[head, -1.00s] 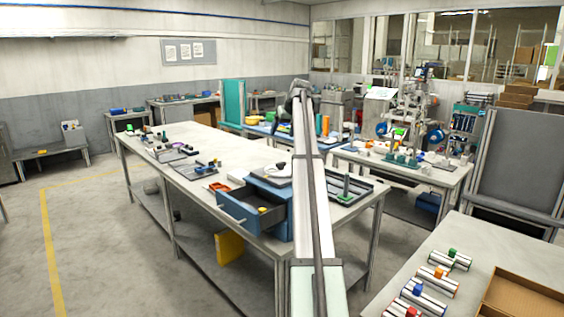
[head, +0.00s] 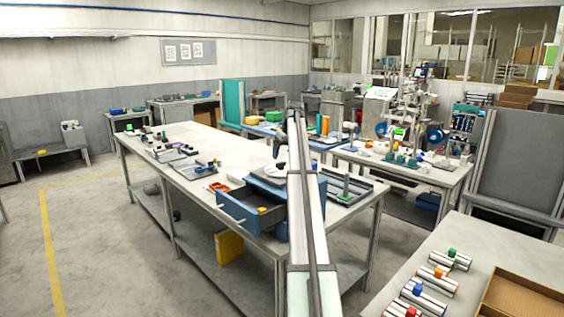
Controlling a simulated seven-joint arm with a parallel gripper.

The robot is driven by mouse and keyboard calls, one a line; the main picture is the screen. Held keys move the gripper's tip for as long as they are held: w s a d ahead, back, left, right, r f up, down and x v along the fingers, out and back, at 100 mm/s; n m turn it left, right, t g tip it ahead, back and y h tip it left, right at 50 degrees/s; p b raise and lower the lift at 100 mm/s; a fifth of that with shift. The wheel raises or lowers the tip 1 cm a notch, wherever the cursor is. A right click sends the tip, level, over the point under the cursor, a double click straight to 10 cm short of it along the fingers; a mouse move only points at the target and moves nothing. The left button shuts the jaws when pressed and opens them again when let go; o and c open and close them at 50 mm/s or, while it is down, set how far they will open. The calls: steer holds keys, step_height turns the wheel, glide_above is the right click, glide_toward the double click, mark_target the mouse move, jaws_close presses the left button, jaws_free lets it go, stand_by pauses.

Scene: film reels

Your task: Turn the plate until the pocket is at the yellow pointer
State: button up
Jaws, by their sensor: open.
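My arm reaches out from the bottom of the head view to the main table. My gripper (head: 278,152) is small at its far end, points down and is open; its fingertips are hard to make out. Below it, a pale round plate (head: 281,168) lies by the top of a blue drawer box (head: 304,208), partly hidden by my arm. I cannot tell whether the gripper touches the plate. The pocket and the yellow pointer cannot be made out at this size.
A dark tray (head: 350,190) with a green post lies right of my arm. Small parts lie on the table's left; its middle (head: 215,150) is mostly clear.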

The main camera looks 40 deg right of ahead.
mark_target(282, 167)
steer(key=shift+x, duration=2.5)
steer(key=c, duration=1.5)
jaws_close()
